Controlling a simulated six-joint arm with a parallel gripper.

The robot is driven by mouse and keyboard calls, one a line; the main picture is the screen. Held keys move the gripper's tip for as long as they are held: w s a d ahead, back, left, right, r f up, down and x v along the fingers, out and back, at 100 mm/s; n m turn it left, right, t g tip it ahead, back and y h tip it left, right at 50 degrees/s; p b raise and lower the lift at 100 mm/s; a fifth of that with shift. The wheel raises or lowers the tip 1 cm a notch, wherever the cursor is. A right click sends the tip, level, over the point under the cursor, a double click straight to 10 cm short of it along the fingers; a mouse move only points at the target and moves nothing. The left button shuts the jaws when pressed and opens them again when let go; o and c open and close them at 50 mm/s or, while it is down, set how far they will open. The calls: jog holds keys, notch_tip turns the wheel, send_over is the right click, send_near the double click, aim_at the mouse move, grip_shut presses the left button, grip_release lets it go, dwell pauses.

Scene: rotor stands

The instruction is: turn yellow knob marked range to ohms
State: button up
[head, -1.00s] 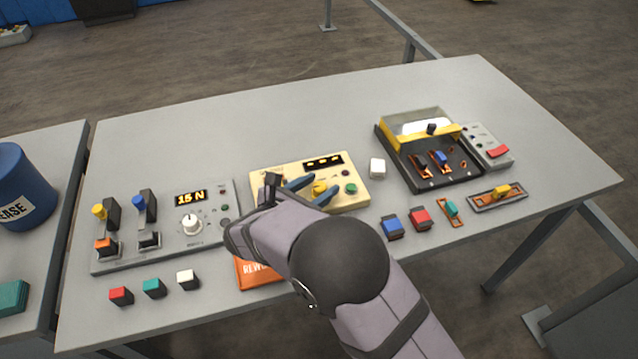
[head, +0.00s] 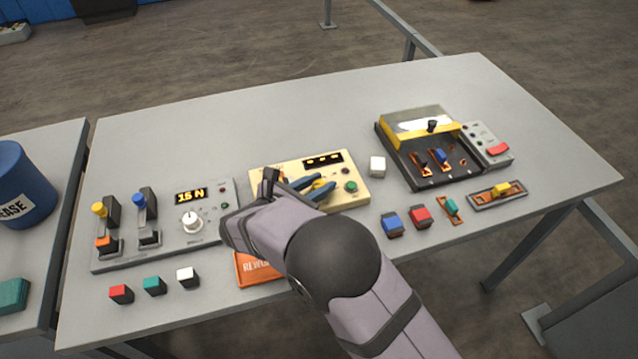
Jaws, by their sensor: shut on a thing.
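The cream-coloured meter box (head: 356,196) lies flat near the middle of the table, with a small dark display showing yellow marks and a green button on its face. The yellow knob (head: 319,185) on it is partly hidden between my blue fingers. My gripper (head: 324,183) reaches in from the front and is shut on the yellow knob. The knob's markings and the word ohms cannot be read, so I cannot tell which setting it points to.
Left of the meter stands a grey panel (head: 165,250) with levers, a white knob and a "15 N" display. Small coloured blocks lie in front and to the right. A black tray (head: 450,178) with a yellow bar stands at the right. The table's back is clear.

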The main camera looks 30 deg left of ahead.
aim_at(319, 184)
jog(key=shift+m+g+h+b, duration=0.7)
jog(key=shift+m+h, duration=1.3)
jog(key=shift+r+m+g+h+b, duration=0.1)
jog(key=shift+m+g+h+b, duration=0.3)
jog(key=shift+m+h, duration=0.3)
jog(key=o, duration=1.1)
jog(key=shift+c, duration=0.2)
notch_tip(319, 184, up, 10)
jog(key=b, duration=0.1)
